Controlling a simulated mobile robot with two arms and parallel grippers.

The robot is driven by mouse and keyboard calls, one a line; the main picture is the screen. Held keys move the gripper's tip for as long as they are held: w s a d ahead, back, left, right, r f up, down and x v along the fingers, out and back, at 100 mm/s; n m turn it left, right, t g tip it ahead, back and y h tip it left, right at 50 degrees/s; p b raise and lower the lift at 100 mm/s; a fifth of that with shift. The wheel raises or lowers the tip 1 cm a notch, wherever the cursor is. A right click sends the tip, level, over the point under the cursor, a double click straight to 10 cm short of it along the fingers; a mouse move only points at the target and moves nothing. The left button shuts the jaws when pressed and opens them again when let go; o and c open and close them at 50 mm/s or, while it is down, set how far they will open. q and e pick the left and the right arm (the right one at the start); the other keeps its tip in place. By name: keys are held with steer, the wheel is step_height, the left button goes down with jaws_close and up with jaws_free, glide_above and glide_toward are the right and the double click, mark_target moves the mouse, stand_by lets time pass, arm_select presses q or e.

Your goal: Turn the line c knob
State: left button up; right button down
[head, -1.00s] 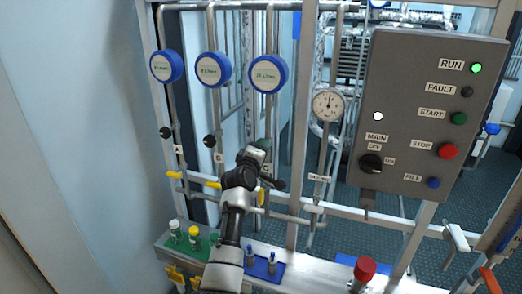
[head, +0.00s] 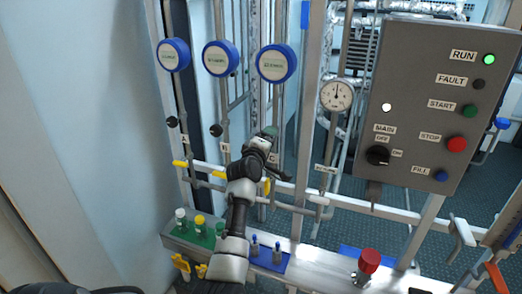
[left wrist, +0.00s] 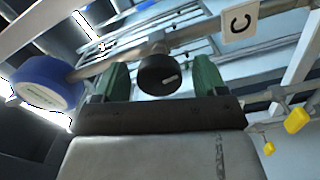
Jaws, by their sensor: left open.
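The line C knob (left wrist: 158,75) is a black round knob with a white mark, on a pipe in the left wrist view. The white C label (left wrist: 239,22) is beside it. My left gripper (left wrist: 162,68) is open, with its two green fingers on either side of the knob. A gap shows on each side, so the fingers appear not to press on it. In the head view my left gripper (head: 269,133) is in front of the third line, below its blue-rimmed gauge (head: 276,63), and hides the knob. My right gripper is not in view.
Black knobs of line A (head: 172,121) and line B (head: 215,130) are to the left. Yellow-handled valves (head: 180,164) are below. A grey control box (head: 430,110) stands to the right. Small bottles (head: 200,226) and a red knob (head: 369,261) are on the ledge below.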

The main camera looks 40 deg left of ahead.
arm_select(q)
steer(key=b+v, duration=0.2)
steer(key=v, duration=0.8)
steer(key=shift+s, duration=0.1)
steer(key=w+d+f+m+g+h+b, duration=0.1)
steer(key=d+f+m+g, duration=0.15)
steer(key=f, duration=0.75)
steer(key=w+d+f+m+g+h, duration=0.1)
steer(key=d+f+m, duration=0.15)
steer(key=f, duration=0.65)
steer(key=s+d+f+m+g+h+b, duration=0.1)
steer(key=s+d+f+m+g, duration=0.2)
steer(key=f, duration=0.8)
steer(key=s+d+f+m+g, duration=0.2)
steer(key=s+d+f, duration=0.3)
steer(key=f, duration=0.7)
steer(key=s+d+f+m+g+h+b, duration=0.1)
steer(key=s+d+f+m+g, duration=0.2)
steer(key=s+f, duration=1)
steer(key=s+d+f+m+g+b, duration=0.1)
steer(key=s+f+m+g, duration=0.25)
steer(key=s+f, duration=1)
steer(key=s+m+g, duration=0.1)
steer(key=s+m, duration=0.2)
steer(key=s, duration=1.4)
steer(key=shift+s+a+g, duration=0.15)
steer(key=shift+s+g, duration=0.15)
steer(key=shift+s, duration=0.1)
